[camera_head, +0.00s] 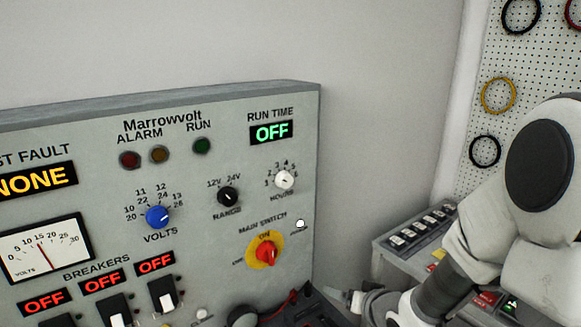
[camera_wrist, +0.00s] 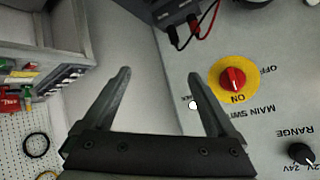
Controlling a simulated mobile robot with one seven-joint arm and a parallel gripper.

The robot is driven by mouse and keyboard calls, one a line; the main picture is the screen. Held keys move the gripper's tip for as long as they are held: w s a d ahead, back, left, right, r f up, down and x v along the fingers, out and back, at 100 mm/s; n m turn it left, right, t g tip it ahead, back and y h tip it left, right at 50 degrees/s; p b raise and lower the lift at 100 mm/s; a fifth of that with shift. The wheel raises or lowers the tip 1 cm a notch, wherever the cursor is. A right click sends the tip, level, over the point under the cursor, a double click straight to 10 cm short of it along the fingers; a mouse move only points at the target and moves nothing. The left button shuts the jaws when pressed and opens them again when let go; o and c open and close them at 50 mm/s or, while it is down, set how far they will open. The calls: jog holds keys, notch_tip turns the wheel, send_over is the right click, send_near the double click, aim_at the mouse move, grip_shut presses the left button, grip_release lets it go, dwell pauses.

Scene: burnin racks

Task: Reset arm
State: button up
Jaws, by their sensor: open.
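My gripper shows in the wrist view (camera_wrist: 158,85), with two dark fingers spread apart and nothing between them. In the head view my white and black arm comes in from the right, and the gripper end (camera_head: 345,298) is low, right of the panel and partly cut off by the bottom edge. The grey Marrowvolt panel (camera_head: 220,150) stands at the left. Its red main switch knob (camera_head: 267,252) on a yellow disc points near ON. The knob also shows in the wrist view (camera_wrist: 233,79), to the right of the fingers and apart from them.
The panel has a blue volts knob (camera_head: 158,217), a range knob (camera_head: 228,196), an hours knob (camera_head: 285,179) and breakers (camera_head: 162,294). The run time display (camera_head: 271,132) reads OFF. A sloped console (camera_head: 410,240) and a pegboard with coloured rings (camera_head: 497,95) stand at the right.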

jog(key=s+d+r+g+h, duration=0.1)
jog(key=s+d+r+h, duration=0.15)
jog(key=r, duration=0.35)
jog(key=s+d+r+h, duration=0.1)
jog(key=s+r+h, duration=0.1)
jog(key=s+r, duration=0.3)
jog(key=s+a+r+g, duration=0.1)
jog(key=s+r, duration=0.2)
jog(key=s, duration=0.4)
jog(key=s+a+r+n+g+y, duration=0.1)
jog(key=s+a+r+g, duration=0.1)
jog(key=s, duration=0.6)
jog(key=shift+a+r+n+g+p, duration=0.3)
jog(key=shift+r+p, duration=0.15)
jog(key=shift+r, duration=0.25)
jog(key=shift+d, duration=0.1)
